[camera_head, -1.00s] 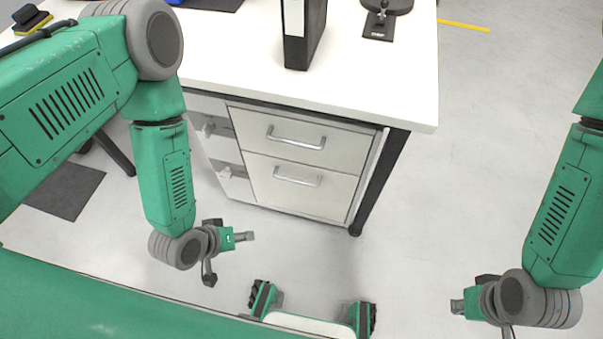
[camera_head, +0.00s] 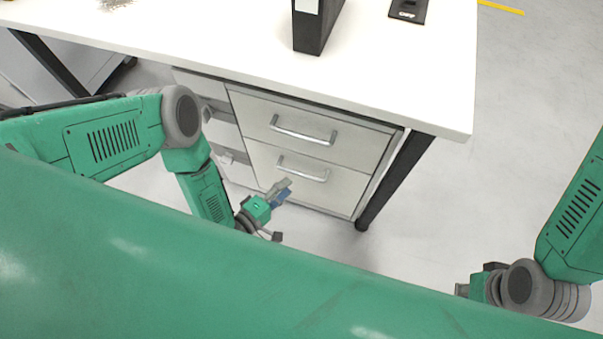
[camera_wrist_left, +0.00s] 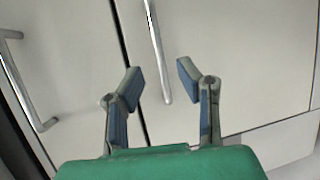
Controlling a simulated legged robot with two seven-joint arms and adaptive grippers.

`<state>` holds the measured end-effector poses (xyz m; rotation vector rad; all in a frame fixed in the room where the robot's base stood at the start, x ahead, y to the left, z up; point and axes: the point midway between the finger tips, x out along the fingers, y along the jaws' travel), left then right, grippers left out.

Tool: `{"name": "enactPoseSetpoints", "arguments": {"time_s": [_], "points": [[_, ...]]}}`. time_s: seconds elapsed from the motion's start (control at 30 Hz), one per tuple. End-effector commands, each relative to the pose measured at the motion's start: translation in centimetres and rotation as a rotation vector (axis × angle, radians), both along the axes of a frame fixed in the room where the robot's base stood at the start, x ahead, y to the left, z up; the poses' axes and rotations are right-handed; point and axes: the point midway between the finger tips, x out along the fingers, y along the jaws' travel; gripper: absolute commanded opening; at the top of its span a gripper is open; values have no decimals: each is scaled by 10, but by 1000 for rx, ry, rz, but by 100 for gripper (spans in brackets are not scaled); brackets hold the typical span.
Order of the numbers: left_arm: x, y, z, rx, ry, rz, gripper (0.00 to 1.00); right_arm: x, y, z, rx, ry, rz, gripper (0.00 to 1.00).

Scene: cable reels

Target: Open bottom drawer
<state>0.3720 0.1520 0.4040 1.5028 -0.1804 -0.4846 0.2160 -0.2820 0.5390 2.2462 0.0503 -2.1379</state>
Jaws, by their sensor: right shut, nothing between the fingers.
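The bottom drawer (camera_head: 275,185) is a light grey front in the under-desk cabinet, flush with it, with a silver bar handle (camera_head: 303,169). My left gripper (camera_head: 281,190) is just in front of and slightly left of this handle. In the left wrist view, my left gripper (camera_wrist_left: 160,79) is open and empty. The bottom drawer's handle (camera_wrist_left: 157,55) shows beyond and between the fingertips, with its near end at about their level. I cannot tell whether they touch it. My right gripper (camera_head: 463,290) is shut and empty at the lower right, away from the cabinet.
The top drawer (camera_head: 345,140) is closed above. A white desk (camera_head: 400,90) overhangs the cabinet, with a dark leg (camera_head: 390,185) right of it. A black binder (camera_head: 318,30) stands on the desk. Floor to the right is clear.

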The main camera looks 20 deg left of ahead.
Motion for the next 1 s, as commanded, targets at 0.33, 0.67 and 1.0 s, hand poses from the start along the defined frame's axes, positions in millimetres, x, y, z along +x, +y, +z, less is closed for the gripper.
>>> {"name": "enactPoseSetpoints", "arguments": {"time_s": [0.33,0.67,1.0], "points": [[53,-24,-12,1,0,1,31,0,0,-16,0,0,0,0],[62,-29,-12,1,0,1,31,0,0,-18,0,0,0,0],[62,-29,-13,1,0,1,0,0,0,-17,0,0,0,0]]}}
